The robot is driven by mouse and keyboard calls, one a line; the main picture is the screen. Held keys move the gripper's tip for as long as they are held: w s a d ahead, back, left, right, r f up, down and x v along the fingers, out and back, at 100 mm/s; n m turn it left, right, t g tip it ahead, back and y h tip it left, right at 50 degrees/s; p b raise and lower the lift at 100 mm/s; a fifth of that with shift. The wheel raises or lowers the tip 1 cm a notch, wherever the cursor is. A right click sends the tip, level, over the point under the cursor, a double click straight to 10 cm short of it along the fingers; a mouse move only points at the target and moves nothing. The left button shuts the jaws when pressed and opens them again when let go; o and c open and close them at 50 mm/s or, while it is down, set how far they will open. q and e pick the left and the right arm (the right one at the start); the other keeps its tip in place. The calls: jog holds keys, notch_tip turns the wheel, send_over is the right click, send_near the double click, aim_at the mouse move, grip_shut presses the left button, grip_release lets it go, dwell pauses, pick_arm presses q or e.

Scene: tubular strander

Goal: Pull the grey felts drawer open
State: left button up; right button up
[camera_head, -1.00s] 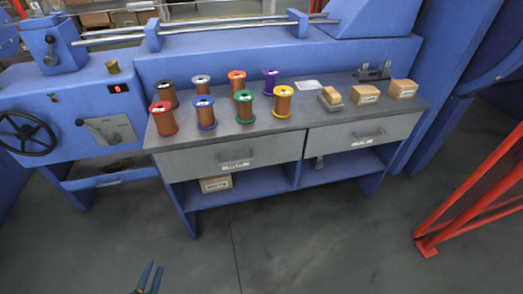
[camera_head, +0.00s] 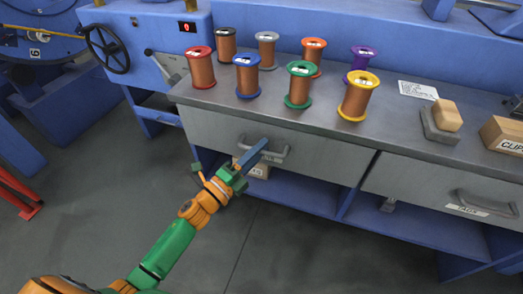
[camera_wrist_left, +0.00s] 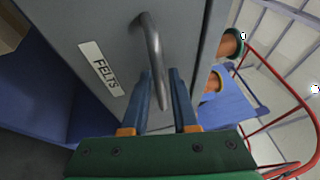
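The grey felts drawer (camera_head: 325,157) is the left one of two under the worktop, and its front looks flush with the bench. Its bar handle (camera_head: 283,155) is partly behind my left gripper (camera_head: 252,156). In the left wrist view the drawer front (camera_wrist_left: 95,25) carries a label reading FELTS (camera_wrist_left: 101,68). There the handle (camera_wrist_left: 153,55) runs down between the two blue fingers of my left gripper (camera_wrist_left: 161,85). The fingers are apart, with gaps visible beside the bar; contact cannot be told. My right gripper is out of view.
Several copper spools with coloured flanges, such as the yellow one (camera_head: 358,97), stand on the worktop (camera_head: 390,115). A second drawer (camera_head: 420,183) is to the right. A lower blue shelf (camera_head: 300,191) lies beneath. The floor in front (camera_head: 300,260) is clear.

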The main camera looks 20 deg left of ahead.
pick_arm(q)
grip_shut()
dwell(1.4)
